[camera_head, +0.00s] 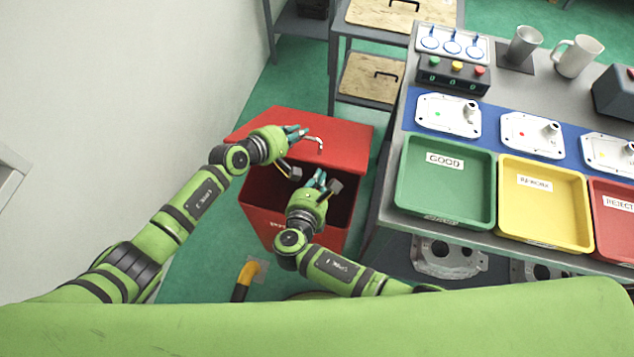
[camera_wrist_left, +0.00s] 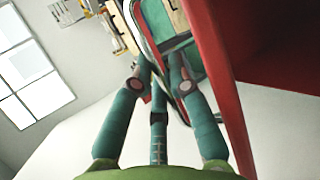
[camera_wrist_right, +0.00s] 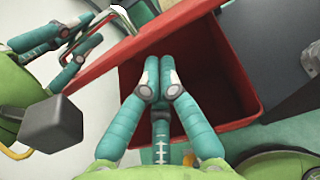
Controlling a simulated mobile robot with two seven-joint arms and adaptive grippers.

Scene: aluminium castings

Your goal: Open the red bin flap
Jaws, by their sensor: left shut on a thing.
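The red bin (camera_head: 262,222) stands on the floor left of the workbench, with its dark inside showing. Its red flap (camera_head: 345,142) is raised at the far side, and the flap also shows in the left wrist view (camera_wrist_left: 212,50). A silver bar handle (camera_head: 320,144) is on the flap. My left gripper (camera_head: 301,133) is shut on this handle, which passes between its fingers in the left wrist view (camera_wrist_left: 158,60). My right gripper (camera_head: 322,181) is over the bin opening, its fingertips together and empty in the right wrist view (camera_wrist_right: 159,68).
The workbench (camera_head: 395,218) on the right carries green (camera_head: 405,195), yellow (camera_head: 503,208) and red (camera_head: 598,228) trays, castings and a button box (camera_head: 452,75). A pale wall (camera_head: 120,80) is on the left.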

